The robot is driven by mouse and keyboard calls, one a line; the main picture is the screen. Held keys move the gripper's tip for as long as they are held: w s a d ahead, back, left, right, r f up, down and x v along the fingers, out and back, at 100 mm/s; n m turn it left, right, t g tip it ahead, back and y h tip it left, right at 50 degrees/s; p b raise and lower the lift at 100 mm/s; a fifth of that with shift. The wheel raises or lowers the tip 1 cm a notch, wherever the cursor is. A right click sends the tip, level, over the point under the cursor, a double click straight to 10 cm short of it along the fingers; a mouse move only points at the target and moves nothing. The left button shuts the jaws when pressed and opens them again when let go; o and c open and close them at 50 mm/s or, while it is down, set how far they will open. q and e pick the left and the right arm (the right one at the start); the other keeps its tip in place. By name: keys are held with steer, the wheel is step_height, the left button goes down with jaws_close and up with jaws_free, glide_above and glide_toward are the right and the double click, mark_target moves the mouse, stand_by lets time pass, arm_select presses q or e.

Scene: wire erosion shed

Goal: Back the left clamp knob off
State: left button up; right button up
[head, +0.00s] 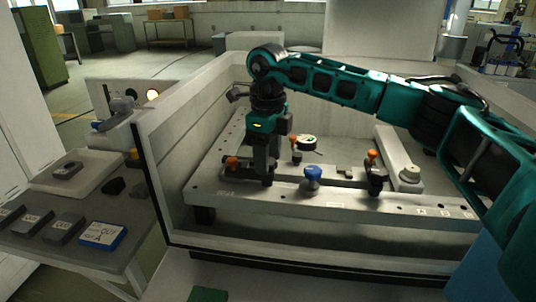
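My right gripper (265,162) reaches into the machine tub from above and points down at the left end of the clamping frame. It is at the left clamp (267,182), whose dark lower part shows just below the fingers. An orange knob (232,161) shows just left of the fingers. I cannot tell whether the fingers touch a knob, as the gripper hides part of the clamp. The right clamp (376,183) with its orange knob (372,154) stands farther right. My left gripper is not in view.
A blue knob (312,173) stands between the clamps, with a round dial-like piece (306,142) behind. A pale round piece (410,174) sits at right. Tub walls (150,190) surround the frame. At left, a side table (130,236) holds dark blocks and a blue-edged labelled block (102,235).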

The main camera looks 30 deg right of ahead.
steer(key=shift+o, duration=1.2)
step_height(320, 180, up, 13)
steer(key=shift+f, duration=0.1)
